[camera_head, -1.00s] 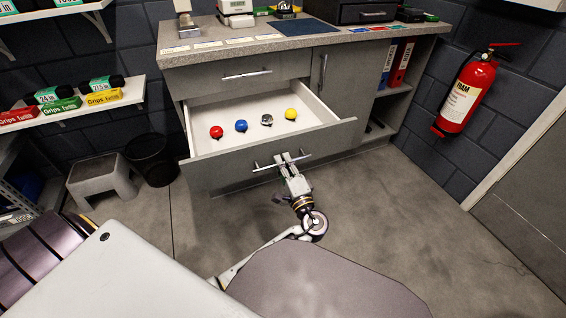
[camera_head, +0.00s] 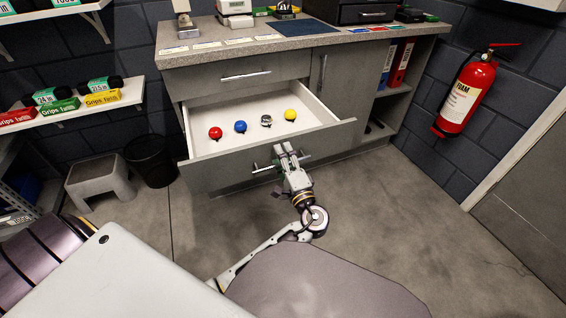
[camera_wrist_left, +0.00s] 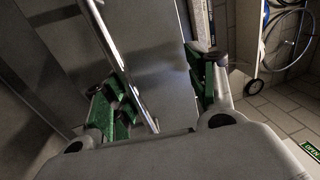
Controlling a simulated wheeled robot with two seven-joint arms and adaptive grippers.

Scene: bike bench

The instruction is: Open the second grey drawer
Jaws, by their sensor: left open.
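The second grey drawer (camera_head: 225,174), below the closed top drawer (camera_head: 218,77), stands pulled well out. Its white inside shows a red, a blue and a yellow ball-like item and a small dark-silver one. Its bar handle (camera_head: 262,169) is on the front panel. My right gripper is not in view.
A grey worktop (camera_head: 290,40) with devices and boxes tops the cabinet. A grey step stool (camera_head: 100,180) and black bin (camera_head: 151,160) stand left of the drawer. A red extinguisher (camera_head: 464,95) hangs on the right wall. The floor at right is clear.

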